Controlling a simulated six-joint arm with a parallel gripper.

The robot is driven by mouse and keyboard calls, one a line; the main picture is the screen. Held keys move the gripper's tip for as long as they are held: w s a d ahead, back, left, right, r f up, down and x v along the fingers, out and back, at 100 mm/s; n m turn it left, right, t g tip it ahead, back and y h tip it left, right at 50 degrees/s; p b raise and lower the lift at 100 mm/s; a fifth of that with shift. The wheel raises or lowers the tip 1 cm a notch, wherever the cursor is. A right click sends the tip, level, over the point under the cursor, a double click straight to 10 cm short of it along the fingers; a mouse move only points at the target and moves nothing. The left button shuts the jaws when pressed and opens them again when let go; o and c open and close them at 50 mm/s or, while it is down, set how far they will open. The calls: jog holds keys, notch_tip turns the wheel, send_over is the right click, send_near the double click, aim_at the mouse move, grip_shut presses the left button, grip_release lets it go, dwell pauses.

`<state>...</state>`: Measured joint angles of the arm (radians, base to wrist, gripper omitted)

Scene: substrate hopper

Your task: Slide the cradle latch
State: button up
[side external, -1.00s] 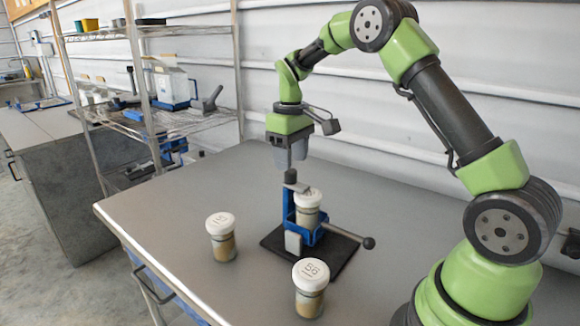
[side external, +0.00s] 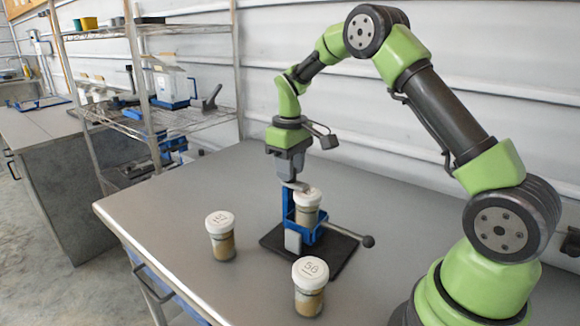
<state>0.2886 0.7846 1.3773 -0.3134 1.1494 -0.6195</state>
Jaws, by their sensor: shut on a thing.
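The blue cradle (side external: 318,235) stands on a black base plate (side external: 341,256) on the table. A jar (side external: 308,206) with a white lid stands upright in it. The grey latch plate (side external: 298,187) lies at the top of the cradle, beside and partly in front of the jar's lid. My gripper (side external: 289,176) points straight down and is shut on the latch's dark knob, which its fingers now hide.
A jar (side external: 222,241) stands to the left of the cradle and another (side external: 309,287) in front. A lever with a ball end (side external: 368,241) sticks out to the right. A wire shelf (side external: 190,122) stands behind.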

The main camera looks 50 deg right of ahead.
jog(key=shift+w+r, duration=0.1)
jog(key=shift+w, duration=1.55)
jog(key=o, duration=0.6)
jog(key=shift+r, duration=3.5)
jog(key=shift+s, duration=0.1)
